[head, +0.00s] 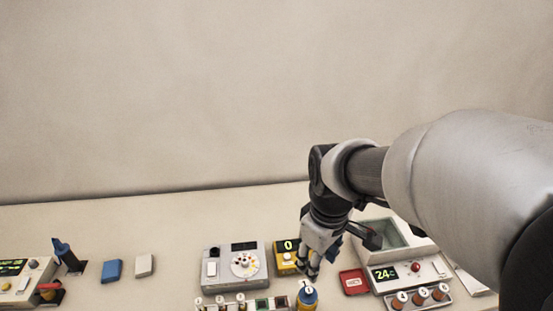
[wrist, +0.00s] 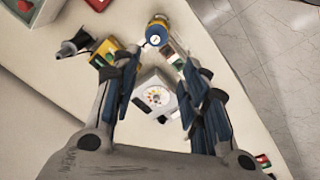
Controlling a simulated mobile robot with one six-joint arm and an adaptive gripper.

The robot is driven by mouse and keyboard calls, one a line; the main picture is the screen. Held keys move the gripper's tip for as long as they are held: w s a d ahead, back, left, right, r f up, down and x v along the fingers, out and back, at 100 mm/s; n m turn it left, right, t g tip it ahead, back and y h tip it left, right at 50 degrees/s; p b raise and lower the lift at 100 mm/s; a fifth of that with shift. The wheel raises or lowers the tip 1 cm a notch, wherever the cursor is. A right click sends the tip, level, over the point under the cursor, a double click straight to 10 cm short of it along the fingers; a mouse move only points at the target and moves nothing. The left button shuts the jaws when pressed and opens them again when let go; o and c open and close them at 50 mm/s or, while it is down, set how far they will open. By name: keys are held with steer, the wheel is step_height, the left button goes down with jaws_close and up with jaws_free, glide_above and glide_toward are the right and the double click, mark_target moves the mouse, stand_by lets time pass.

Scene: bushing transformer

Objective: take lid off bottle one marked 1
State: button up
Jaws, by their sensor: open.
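A blue and yellow bottle (head: 307,295) with a white mark on top stands at the bottom edge of the head view; the mark looks like a 1 but is small. It also shows in the wrist view (wrist: 156,34), upright, beyond the fingertips. My gripper (head: 312,273) is open and empty, pointing down just behind this bottle in the head view. I see no contact with the bottle.
A grey dial device (head: 236,266) and a yellow device reading 0 (head: 287,257) stand to the left. A rack of small numbered vials (head: 222,303) is at the bottom edge. A red box (head: 354,282) and a rack of brown bottles (head: 420,298) are right.

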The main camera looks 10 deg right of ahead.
steer(key=w+n+p, duration=0.1)
steer(key=p, duration=0.1)
steer(key=g+b, duration=0.1)
steer(key=b, duration=0.1)
glide_above(309, 290)
steer(key=shift+n, duration=0.4)
steer(key=f, duration=1.1)
steer(key=shift+s+a+f, duration=0.1)
steer(key=shift+s+f, duration=0.1)
steer(key=shift+f, duration=0.2)
steer(key=f, duration=0.5)
steer(key=shift+w+f+b, duration=0.15)
steer(key=shift+w+b, duration=0.1)
steer(key=shift+b, duration=0.15)
steer(key=shift+c, duration=0.2)
steer(key=c, duration=0.9)
steer(key=shift+o, duration=0.2)
